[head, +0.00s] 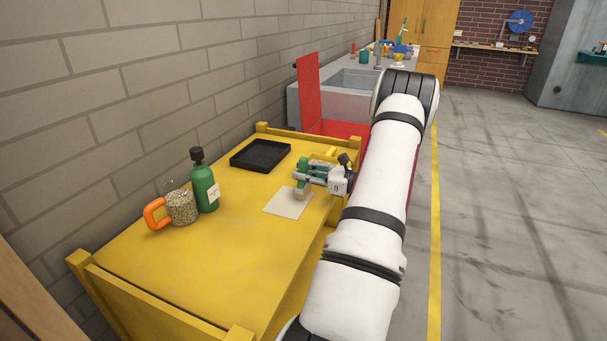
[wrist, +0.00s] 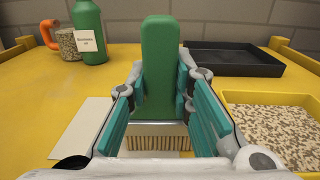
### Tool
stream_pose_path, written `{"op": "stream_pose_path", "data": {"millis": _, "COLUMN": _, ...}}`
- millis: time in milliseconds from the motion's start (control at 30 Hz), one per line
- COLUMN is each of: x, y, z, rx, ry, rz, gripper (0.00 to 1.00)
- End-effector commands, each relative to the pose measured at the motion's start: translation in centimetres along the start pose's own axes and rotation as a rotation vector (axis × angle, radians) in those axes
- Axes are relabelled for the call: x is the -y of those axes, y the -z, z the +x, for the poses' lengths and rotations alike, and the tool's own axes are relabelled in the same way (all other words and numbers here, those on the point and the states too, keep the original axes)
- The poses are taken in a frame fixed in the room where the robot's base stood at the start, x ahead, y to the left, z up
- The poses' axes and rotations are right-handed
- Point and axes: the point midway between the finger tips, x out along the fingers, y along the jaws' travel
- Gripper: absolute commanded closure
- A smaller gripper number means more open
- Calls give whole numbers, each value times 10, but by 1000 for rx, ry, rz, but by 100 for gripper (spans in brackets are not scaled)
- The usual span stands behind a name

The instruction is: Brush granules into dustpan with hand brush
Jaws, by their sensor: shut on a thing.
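My gripper (head: 318,178) is shut on the hand brush (head: 302,172). In the wrist view its teal fingers (wrist: 162,85) stand on both sides of the brush's green handle (wrist: 160,60). The pale bristles (wrist: 155,142) point down, just above or touching a pale flat sheet (head: 288,203); I cannot tell which. The sheet also shows in the wrist view (wrist: 82,130). A yellow-rimmed pan (wrist: 265,98), likely the dustpan, lies right of the brush in the wrist view, with speckled granules (wrist: 285,128) spread inside. In the head view the gripper mostly hides it. No loose granules are clear on the sheet.
The yellow table (head: 210,255) has raised end rails. A green bottle (head: 205,188) and a granule-filled mug (head: 181,208) with an orange handle stand at the left. A black tray (head: 260,155) lies at the back. The table's front part is clear.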

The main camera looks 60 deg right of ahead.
Motion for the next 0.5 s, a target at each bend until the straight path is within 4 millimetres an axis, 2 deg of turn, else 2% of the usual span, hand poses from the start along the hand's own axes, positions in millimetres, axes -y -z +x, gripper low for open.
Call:
{"op": "stream_pose_path", "data": {"millis": 300, "x": 0, "y": 1, "z": -18, "rx": 1, "ry": 1, "rz": 0, "gripper": 100}}
{"op": "stream_pose_path", "data": {"millis": 500, "x": 0, "y": 1, "z": -15, "rx": 1, "ry": -1, "rz": -1, "gripper": 100}}
